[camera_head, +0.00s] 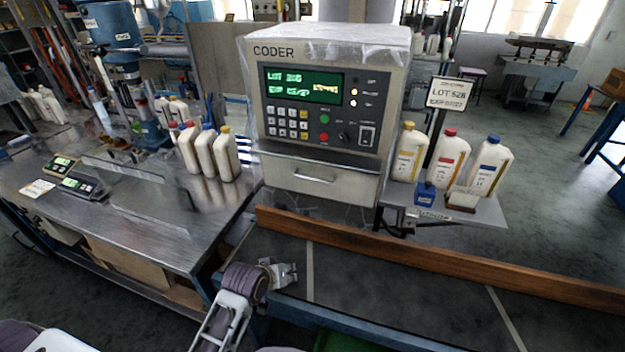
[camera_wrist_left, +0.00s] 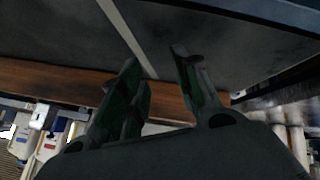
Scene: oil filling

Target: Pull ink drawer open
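The ink drawer (camera_head: 320,183) is the pale front panel with a curved metal handle (camera_head: 315,178) at the bottom of the CODER machine (camera_head: 325,95). It looks shut, flush with the machine's front. My left gripper (camera_head: 292,273) is low and in front of the drawer, over the near edge of the dark belt, apart from the handle. In the left wrist view its two fingers (camera_wrist_left: 160,75) stand apart with nothing between them. The drawer cannot be made out in the left wrist view. My right gripper is not in view.
A brown wooden rail (camera_head: 430,255) runs along the belt (camera_head: 400,285) between my left gripper and the machine. Bottles with yellow, red and blue caps (camera_head: 448,160) stand on a shelf at right. A metal bench (camera_head: 150,230) with bottles is at left.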

